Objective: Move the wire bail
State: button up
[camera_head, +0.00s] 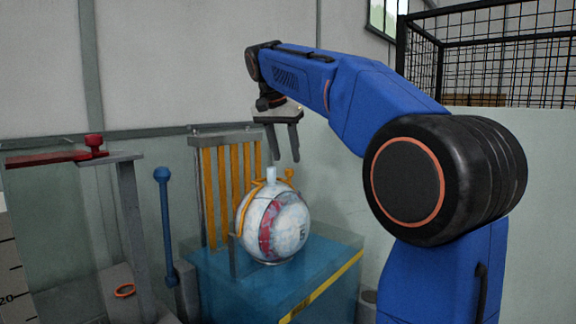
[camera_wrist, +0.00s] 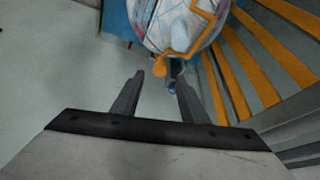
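The wire bail (camera_head: 247,205) is an orange-yellow wire on the upper left of a white ball (camera_head: 290,228) with a red band. It also shows bent over the ball in the wrist view (camera_wrist: 204,27). A pale peg (camera_head: 271,173) stands on top of the ball. My gripper (camera_head: 286,157) is open and empty, with its fingers pointing down just above the peg and the ball's top. In the wrist view my gripper's fingers (camera_wrist: 161,82) are apart with nothing between them, and the ball and bail lie beyond their tips.
The ball rests on a blue box (camera_head: 320,262) with a yellow edge strip. A rack of yellow slats (camera_head: 222,170) stands behind it. At left are a blue rod (camera_head: 165,225) and a grey stand (camera_head: 130,215) with a red handle (camera_head: 60,157). A wire cage (camera_head: 500,50) is at upper right.

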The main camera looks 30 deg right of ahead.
aim_at(288, 170)
jog(key=shift+x, duration=2.2)
grip_shut()
